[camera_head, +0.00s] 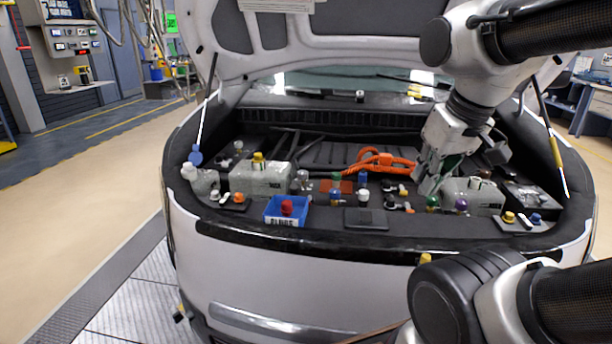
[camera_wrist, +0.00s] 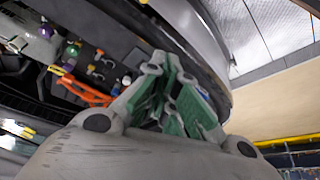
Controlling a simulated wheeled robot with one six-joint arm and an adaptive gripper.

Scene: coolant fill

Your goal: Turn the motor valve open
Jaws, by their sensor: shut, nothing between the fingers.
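I cannot tell for sure which fitting is the motor valve. Several small fittings with black bodies and yellow or orange ends (camera_head: 405,193) sit right of centre in the engine bay, and similar ones show at the upper left of the wrist view (camera_wrist: 97,65). My gripper (camera_head: 428,188) hangs over the right half of the bay, just right of these fittings and left of the right grey tank (camera_head: 474,196). In the wrist view my gripper (camera_wrist: 160,70) has its green-padded fingers shut and empty. It appears to grip no fitting, and its exact height above them is unclear.
An orange cable (camera_head: 380,160) lies behind the fittings. A green cap (camera_head: 432,203) and a purple cap (camera_head: 461,205) are close to my gripper. A blue bin (camera_head: 286,210) with a red item stands at front left, near another grey tank (camera_head: 260,181). The raised hood (camera_head: 340,30) overhangs the bay.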

